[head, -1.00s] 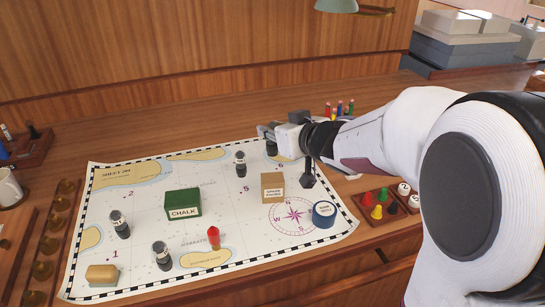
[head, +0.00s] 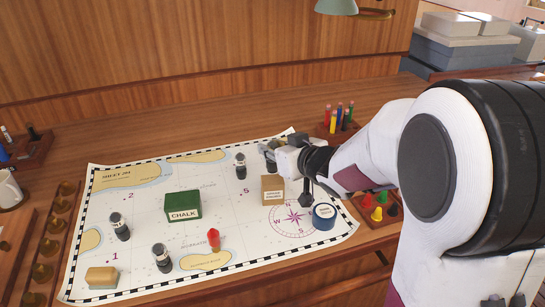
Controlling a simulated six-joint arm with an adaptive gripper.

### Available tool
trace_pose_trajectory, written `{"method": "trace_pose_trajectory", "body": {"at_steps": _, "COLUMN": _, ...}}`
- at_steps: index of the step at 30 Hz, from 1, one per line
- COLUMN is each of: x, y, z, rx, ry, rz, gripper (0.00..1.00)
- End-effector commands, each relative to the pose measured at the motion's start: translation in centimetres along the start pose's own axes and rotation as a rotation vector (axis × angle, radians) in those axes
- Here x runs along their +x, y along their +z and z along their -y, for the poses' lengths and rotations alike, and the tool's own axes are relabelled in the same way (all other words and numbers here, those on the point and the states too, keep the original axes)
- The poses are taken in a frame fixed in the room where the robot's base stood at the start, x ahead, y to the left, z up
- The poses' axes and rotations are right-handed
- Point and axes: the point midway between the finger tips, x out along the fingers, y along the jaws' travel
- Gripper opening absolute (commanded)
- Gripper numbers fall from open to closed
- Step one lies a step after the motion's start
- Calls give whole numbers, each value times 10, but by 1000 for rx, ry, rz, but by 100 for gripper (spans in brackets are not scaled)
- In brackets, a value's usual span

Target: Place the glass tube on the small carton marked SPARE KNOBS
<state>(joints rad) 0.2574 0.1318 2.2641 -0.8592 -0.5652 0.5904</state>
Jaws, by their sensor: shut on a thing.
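My gripper (head: 272,152) is over the far right part of the chart, shut on a small dark-and-grey piece. I take this for the glass tube, but it is small and largely hidden by the fingers. The small tan carton marked SPARE KNOBS (head: 273,185) stands upright on the chart, in front of and just below the gripper in the picture. Its top is bare. The gripper is beyond the carton, and I cannot tell how high the held piece is.
On the chart (head: 150,205) stand a green CHALK box (head: 183,205), several dark upright cylinders (head: 241,166), a red piece (head: 214,240), a blue round tin (head: 324,216) and a tan-topped block (head: 102,278). A coloured-peg rack (head: 340,125) is behind my arm.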

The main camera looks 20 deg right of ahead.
Motion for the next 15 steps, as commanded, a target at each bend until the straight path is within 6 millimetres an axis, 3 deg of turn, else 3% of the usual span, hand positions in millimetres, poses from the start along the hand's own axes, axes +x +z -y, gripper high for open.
{"method": "trace_pose_trajectory", "body": {"at_steps": 7, "x": 9, "y": 23, "z": 0, "rx": 1, "ry": -1, "rz": 2, "gripper": 1}}
{"method": "trace_pose_trajectory", "body": {"at_steps": 15, "x": 11, "y": 27, "z": 0, "rx": -1, "ry": 0, "rz": 0, "gripper": 1}}
